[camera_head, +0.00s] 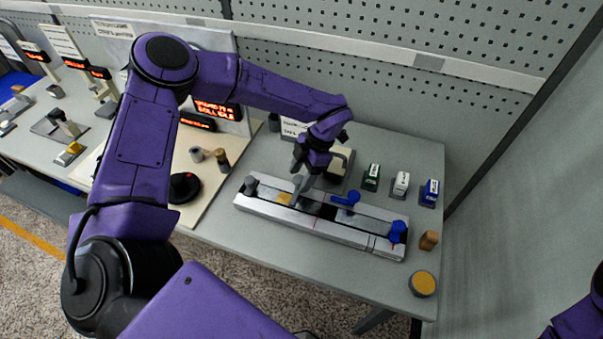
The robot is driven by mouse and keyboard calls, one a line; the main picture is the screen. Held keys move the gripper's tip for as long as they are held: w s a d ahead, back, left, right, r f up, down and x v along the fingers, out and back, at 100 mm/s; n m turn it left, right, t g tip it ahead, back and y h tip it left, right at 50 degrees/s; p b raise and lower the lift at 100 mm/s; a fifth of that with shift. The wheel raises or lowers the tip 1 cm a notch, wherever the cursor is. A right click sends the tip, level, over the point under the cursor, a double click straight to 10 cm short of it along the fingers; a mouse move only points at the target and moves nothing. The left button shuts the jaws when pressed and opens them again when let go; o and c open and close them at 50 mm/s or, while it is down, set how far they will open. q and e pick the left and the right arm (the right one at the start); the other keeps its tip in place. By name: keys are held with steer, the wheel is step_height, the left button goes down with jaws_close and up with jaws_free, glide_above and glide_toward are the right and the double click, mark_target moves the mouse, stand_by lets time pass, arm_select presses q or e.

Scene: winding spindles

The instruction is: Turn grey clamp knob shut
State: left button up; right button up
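A long silver rail fixture (330,232) lies on the grey table. A dark grey knob (250,185) stands at its left end; I cannot tell whether this is the clamp knob. Blue knobs sit on the rail at its middle (347,198) and right end (397,231). My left gripper (296,198) points down over the left-middle part of the rail, right of the dark grey knob. Its grey fingers overlap the rail, so I cannot tell whether they hold a grey part there. My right gripper is out of view.
Small green (371,177), white (401,183) and blue (430,192) boxes stand behind the rail at right. A wooden peg (429,240) and a yellow-topped round piece (423,284) are near the right edge. A black disc (184,187) lies left of the rail.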

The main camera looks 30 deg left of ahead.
arm_select(q)
steer(key=b+v, duration=0.2)
steer(key=v, duration=0.8)
steer(key=shift+r+b, duration=0.3)
steer(key=shift+b, duration=0.1)
steer(key=shift+w+d, duration=0.1)
steer(key=shift+d, duration=0.05)
